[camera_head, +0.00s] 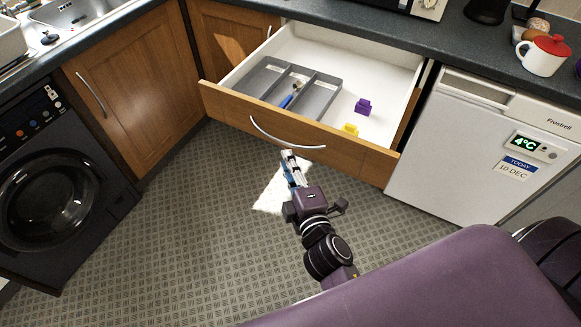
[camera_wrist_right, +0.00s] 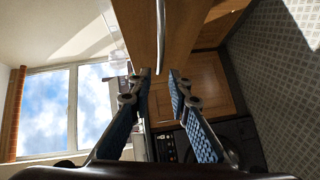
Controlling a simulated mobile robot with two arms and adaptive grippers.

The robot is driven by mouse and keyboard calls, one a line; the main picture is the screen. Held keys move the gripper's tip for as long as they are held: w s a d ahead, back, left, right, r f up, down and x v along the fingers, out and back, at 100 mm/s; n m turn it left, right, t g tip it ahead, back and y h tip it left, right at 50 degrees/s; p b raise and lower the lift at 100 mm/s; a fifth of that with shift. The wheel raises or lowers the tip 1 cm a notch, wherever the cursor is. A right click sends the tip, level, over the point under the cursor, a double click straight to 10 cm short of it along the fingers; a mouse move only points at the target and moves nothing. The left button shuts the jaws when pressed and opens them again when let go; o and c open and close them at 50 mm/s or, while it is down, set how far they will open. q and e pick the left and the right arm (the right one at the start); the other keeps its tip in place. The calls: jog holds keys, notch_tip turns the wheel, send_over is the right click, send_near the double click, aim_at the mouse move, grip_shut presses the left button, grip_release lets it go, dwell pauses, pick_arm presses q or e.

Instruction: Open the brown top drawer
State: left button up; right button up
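The brown top drawer (camera_head: 300,130) stands pulled well out from under the counter in the head view, its white inside showing. Its curved metal handle (camera_head: 287,137) is on the front. My right gripper (camera_head: 289,156) is just in front of the drawer front, below the handle in the picture and apart from it. In the right wrist view the two fingers (camera_wrist_right: 160,74) are spread with a gap between them, and the handle (camera_wrist_right: 160,35) shows beyond the fingertips. Nothing is held. My left gripper is not in view.
A grey divided tray (camera_head: 335,84) with a blue-handled utensil, a purple block (camera_head: 363,106) and a yellow block (camera_head: 350,129) lie in the drawer. A washing machine (camera_head: 50,180) is at left, a white fridge (camera_head: 460,150) at right. Tiled floor (camera_head: 190,235) is clear.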

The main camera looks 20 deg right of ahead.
jog(key=shift+s+r, duration=0.1)
jog(key=shift+s, duration=0.8)
jog(key=s+a+f+m+g+y, duration=0.1)
jog(key=s+f+m+g, duration=0.2)
jog(key=f, duration=0.8)
jog(key=s+a+f+m+g, duration=0.15)
jog(key=s+f, duration=0.35)
jog(key=f, duration=0.7)
jog(key=s+a+f+m+g+y, duration=0.1)
jog(key=s+f+g, duration=0.25)
jog(key=f, duration=0.75)
jog(key=s+d+f+m+g, duration=0.2)
jog(key=s+f, duration=0.4)
jog(key=s, duration=0.3)
jog(key=s+d+f+m+g, duration=0.3)
jog(key=s+f, duration=0.3)
jog(key=s, duration=0.4)
jog(key=s+d+f+m+g, duration=0.2)
jog(key=s+d+f, duration=0.2)
jog(key=s, duration=0.5)
notch_tip(320, 180, down, 2)
jog(key=shift+s+d+f+m+h, duration=0.1)
jog(key=shift+s+d+m+h, duration=0.25)
jog(key=shift+s+d+h, duration=0.05)
jog(key=shift+w, duration=0.1)
